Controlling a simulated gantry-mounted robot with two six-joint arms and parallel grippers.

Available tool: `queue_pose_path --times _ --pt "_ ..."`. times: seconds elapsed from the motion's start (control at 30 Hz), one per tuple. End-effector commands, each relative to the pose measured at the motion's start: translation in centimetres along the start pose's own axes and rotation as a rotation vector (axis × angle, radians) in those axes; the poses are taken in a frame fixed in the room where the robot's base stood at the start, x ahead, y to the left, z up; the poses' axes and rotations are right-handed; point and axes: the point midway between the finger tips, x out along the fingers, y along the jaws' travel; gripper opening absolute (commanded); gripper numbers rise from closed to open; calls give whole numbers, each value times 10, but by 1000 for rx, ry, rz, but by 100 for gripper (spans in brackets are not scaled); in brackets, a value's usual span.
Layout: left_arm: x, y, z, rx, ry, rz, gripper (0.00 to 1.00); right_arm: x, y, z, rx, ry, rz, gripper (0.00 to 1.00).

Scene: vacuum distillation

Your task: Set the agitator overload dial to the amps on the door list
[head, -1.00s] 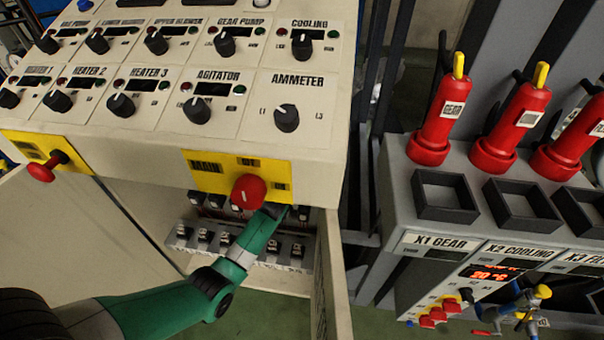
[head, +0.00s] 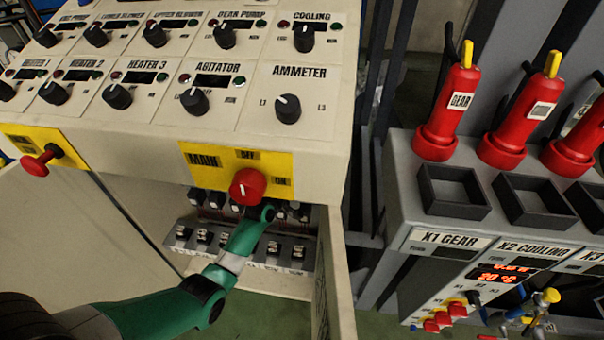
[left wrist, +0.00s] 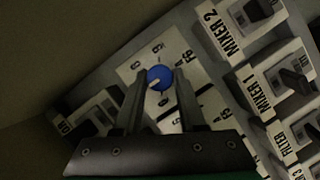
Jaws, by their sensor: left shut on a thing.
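A blue dial (left wrist: 159,76) with a pale pointer mark sits on a white plate (left wrist: 130,72) with numbers printed around it. My left gripper (left wrist: 160,86) has its two fingers on either side of the dial and is shut on it. The pointer's exact setting is too small to read. In the head view my left arm reaches into the open cabinet below the console, and its gripper is hidden there. The open door (head: 333,275) is seen nearly edge-on, and its list cannot be read. My right gripper is not in view.
The red MAIN knob (head: 248,186) hangs just above my left arm. Several small switch units (head: 204,238) line the cabinet. In the wrist view, units labelled MIXER 1 (left wrist: 287,83) and MIXER 2 (left wrist: 251,20) stand right of the dial. The console (head: 300,145) overhangs the opening.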

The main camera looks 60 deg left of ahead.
Motion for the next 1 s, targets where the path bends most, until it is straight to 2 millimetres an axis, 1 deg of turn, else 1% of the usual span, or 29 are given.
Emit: queue_pose_path --times 0.37,0.4,0.53,0.57,0.87,0.97,1.0 --pt "0 0 1 -4 -2 0 0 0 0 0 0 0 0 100" --pt "0 0 1 -4 -2 0 44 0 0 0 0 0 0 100" --pt "0 0 1 -3 -2 0 67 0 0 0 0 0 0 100" --pt "0 0 1 -3 -1 0 70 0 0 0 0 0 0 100" --pt "-2 0 0 -3 -1 1 70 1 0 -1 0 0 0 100" --pt "-11 2 -1 -3 -1 -1 70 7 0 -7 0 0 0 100" --pt "-18 3 -2 -3 -1 -1 70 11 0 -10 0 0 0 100"
